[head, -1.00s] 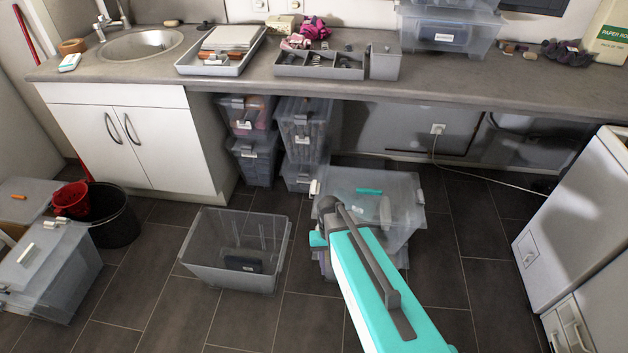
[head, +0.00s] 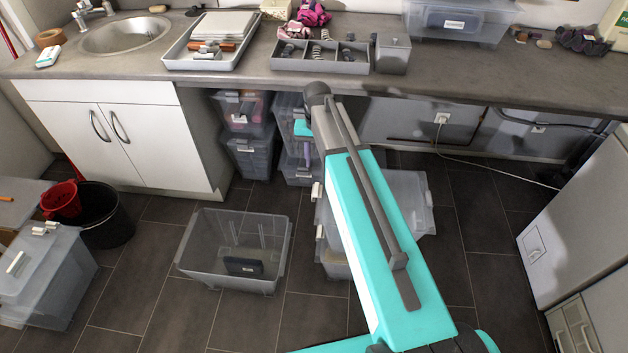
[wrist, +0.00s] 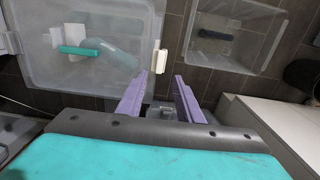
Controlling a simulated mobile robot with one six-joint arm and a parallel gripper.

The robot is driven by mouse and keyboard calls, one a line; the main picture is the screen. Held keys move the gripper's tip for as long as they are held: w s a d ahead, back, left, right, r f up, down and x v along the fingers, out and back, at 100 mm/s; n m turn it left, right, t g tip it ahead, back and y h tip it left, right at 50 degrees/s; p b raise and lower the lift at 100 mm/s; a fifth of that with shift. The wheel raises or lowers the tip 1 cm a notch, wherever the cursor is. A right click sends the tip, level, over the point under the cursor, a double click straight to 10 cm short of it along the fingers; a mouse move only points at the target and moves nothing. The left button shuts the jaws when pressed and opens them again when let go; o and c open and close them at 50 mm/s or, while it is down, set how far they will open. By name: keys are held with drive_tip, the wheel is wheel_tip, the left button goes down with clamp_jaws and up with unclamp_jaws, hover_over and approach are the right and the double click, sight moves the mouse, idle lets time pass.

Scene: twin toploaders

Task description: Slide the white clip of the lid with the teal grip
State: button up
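The translucent lid (head: 408,190) tops a box on the floor, partly hidden behind my arm. In the wrist view the lid (wrist: 110,18) fills the upper left, with its teal grip (wrist: 78,51) visible; my arm hides that grip in the head view. A white clip (wrist: 160,61) sits at the lid's right edge in the wrist view, and at its left edge in the head view (head: 317,192). My gripper (wrist: 157,83) has two purple fingers spread apart with nothing between them. Its fingertips appear just below the clip in the wrist view, apart from it.
Stacked boxes (head: 248,155) stand under the counter (head: 440,88). A white cabinet (head: 160,140) is at left. Floor is clear in front.

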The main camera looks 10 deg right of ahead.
sight(317, 189)
drive_tip(key=shift+w, duration=0.2)
idle(0.3)
drive_tip(key=shift+f+p, duration=0.8)
drive_tip(key=shift+f, duration=6)
drive_tip(key=shift+s, duration=0.1)
clamp_jaws()
